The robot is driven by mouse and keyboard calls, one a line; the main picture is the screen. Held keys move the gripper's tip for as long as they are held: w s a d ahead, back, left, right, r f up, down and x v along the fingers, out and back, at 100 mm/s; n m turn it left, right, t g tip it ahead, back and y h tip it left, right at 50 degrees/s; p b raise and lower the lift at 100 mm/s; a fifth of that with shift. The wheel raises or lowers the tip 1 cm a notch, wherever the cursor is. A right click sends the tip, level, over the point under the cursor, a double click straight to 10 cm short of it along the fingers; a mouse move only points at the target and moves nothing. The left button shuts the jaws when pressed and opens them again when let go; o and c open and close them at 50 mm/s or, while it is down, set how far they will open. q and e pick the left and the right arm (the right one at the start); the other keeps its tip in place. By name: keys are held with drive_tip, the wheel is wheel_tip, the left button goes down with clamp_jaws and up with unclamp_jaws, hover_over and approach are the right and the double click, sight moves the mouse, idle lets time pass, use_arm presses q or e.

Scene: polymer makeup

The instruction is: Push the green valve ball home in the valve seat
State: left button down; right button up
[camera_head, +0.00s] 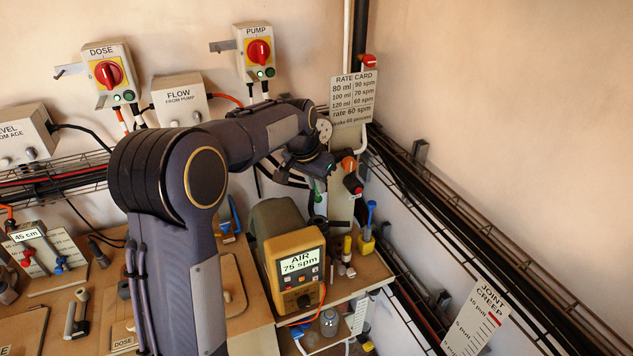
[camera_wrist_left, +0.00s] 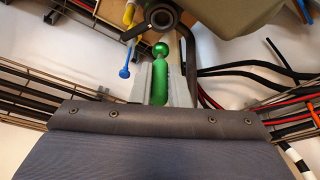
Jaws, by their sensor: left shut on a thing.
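The green valve ball (camera_wrist_left: 162,49) is the round end of a green stem (camera_wrist_left: 160,84) in the left wrist view. My left gripper (camera_wrist_left: 161,84) is shut on the stem, with pale fingers on both sides. Just beyond the ball is a dark ring with a round opening, which looks like the valve seat (camera_wrist_left: 162,18); the ball appears outside its opening, and I cannot tell whether they touch. In the head view my left gripper (camera_head: 317,184) points down by the post under the rate card, with a bit of green showing. My right gripper is not in view.
A yellow AIR meter (camera_head: 296,266) stands left of the post. A blue-handled tool (camera_head: 369,220) and small yellow and black bottles (camera_head: 347,248) are close by. Wire cable trays run along both walls. A rate card (camera_head: 353,98) hangs above the gripper.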

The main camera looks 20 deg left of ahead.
sight(316, 198)
use_arm(q)
drive_tip(key=shift+w, duration=0.2)
drive_tip(key=shift+s, duration=0.15)
drive_tip(key=shift+r, duration=0.2)
wheel_tip(316, 198, down, 5)
drive_tip(key=b, duration=0.3)
drive_tip(key=shift+f+b, duration=0.45)
drive_tip(key=shift+b, duration=0.05)
idle(1.4)
drive_tip(key=shift+f+b, duration=1.15)
drive_tip(key=shift+f, duration=0.65)
